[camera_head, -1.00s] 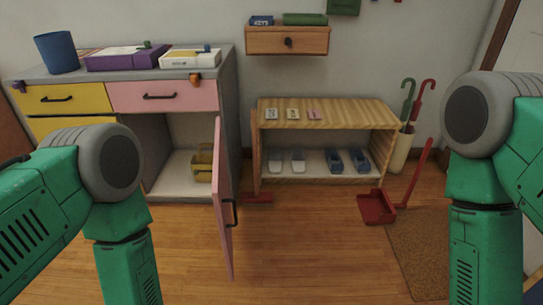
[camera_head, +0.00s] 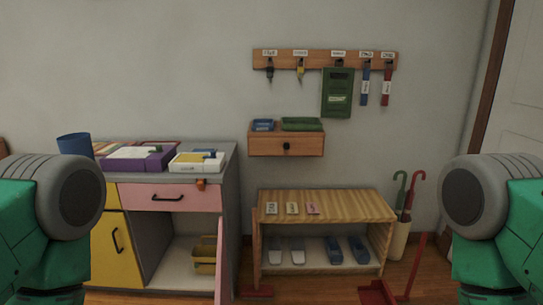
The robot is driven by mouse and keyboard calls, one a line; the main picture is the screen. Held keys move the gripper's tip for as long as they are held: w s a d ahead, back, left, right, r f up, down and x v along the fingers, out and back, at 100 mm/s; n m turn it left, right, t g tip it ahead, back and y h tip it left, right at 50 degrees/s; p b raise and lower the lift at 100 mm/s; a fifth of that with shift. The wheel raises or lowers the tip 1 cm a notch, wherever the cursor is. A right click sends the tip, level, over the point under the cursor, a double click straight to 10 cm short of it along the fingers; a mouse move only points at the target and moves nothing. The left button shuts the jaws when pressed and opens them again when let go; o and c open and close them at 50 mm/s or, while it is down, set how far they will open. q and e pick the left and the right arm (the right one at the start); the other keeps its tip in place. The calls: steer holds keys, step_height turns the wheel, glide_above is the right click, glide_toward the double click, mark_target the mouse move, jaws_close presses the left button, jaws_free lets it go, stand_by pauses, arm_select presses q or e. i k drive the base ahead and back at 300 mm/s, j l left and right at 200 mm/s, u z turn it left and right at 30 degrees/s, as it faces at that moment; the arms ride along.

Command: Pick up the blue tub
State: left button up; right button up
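A blue round container (camera_head: 75,145) stands upright at the back left of the grey cabinet top, partly hidden behind my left arm. A small, low blue tray (camera_head: 263,125) with light lettering sits on the wall-mounted drawer unit. I cannot tell for certain which of these is the blue tub. My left arm shows at the lower left and my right arm at the lower right. Both grippers are out of view.
The cabinet (camera_head: 226,165) holds a purple box (camera_head: 138,157) and a white box (camera_head: 197,162). Its pink door (camera_head: 221,265) stands open, with a yellow bin (camera_head: 205,252) inside. A wooden shoe rack (camera_head: 350,205) and umbrella stand (camera_head: 399,240) stand right. A green box (camera_head: 302,124) sits beside the small tray.

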mark_target(75, 144)
steer(key=i+l+u, duration=0.2)
steer(key=l+u, duration=0.15)
steer(key=i+l+u, duration=0.1)
steer(key=l+u, duration=0.2)
steer(key=l, duration=0.2)
steer(key=i+l+u, duration=0.1)
steer(key=l+u, duration=0.25)
steer(key=i+j+u, duration=0.25)
steer(key=j+u, duration=0.2)
steer(key=i+j+u, duration=0.45)
steer(key=j, duration=0.15)
steer(key=i+j+u, duration=0.3)
steer(key=u, duration=0.15)
steer(key=i+j, duration=0.15)
steer(key=i, duration=0.2)
steer(key=i+j+z, duration=0.1)
steer(key=i, duration=0.3)
steer(key=i+j, duration=0.3)
steer(key=i+z, duration=0.25)
steer(key=z, duration=0.15)
steer(key=i+z, duration=0.25)
steer(key=z, duration=0.2)
steer(key=i+j+z, duration=0.1)
steer(key=i+z, duration=0.15)
steer(key=z, duration=0.15)
steer(key=i+j+z, duration=0.2)
steer(key=z, duration=0.25)
steer(key=i+j+z, duration=0.2)
steer(key=z, duration=0.2)
